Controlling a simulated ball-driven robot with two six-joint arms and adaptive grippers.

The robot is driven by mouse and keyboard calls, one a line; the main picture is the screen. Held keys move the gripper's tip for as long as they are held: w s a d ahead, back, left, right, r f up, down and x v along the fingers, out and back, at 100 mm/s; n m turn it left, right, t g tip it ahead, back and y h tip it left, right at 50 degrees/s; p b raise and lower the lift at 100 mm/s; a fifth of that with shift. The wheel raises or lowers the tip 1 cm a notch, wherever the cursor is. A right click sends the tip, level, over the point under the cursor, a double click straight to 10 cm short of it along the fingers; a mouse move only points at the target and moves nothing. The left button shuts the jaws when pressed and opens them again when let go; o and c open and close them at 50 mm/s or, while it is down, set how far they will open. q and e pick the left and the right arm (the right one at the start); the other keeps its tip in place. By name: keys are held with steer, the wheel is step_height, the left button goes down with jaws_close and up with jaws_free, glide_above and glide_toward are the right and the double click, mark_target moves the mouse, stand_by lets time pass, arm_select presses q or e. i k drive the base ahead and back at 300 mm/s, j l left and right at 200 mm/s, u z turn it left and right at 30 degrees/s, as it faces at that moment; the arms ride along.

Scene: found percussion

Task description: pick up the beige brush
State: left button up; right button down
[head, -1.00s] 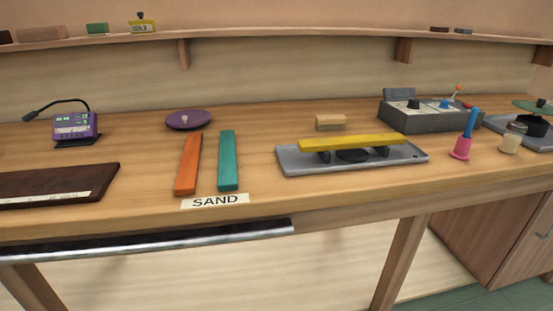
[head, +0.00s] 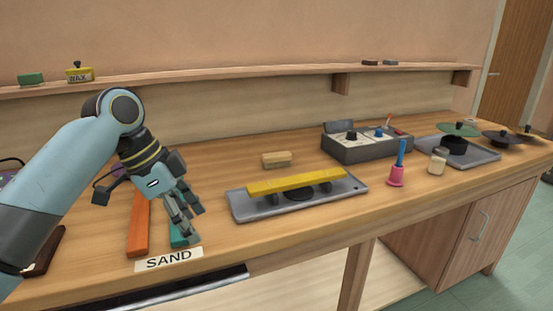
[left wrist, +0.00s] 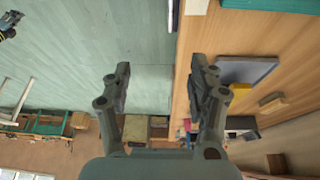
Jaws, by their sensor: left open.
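The beige brush (head: 276,160) lies on the workbench behind the grey tray with the yellow bar. It looks like a small tan block and is clear of other things. It also shows small at the right in the left wrist view (left wrist: 270,102). My left gripper (head: 190,222) is open and empty, over the front of the bench by the teal bar, to the left of the brush and well apart from it. Its two spread fingers show in the left wrist view (left wrist: 160,82). Part of my right gripper (left wrist: 9,24) shows small at that view's top left corner; its jaws are unclear.
The grey tray (head: 240,211) holds a yellow bar (head: 296,183). A grey control box (head: 367,149) stands right of the brush. A pink-and-blue tool (head: 397,172) and a jar (head: 437,161) stand further right. An orange bar (head: 138,226) and teal bar (head: 180,236) lie at left.

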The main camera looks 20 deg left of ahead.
mark_target(275, 160)
steer(key=i, duration=1.45)
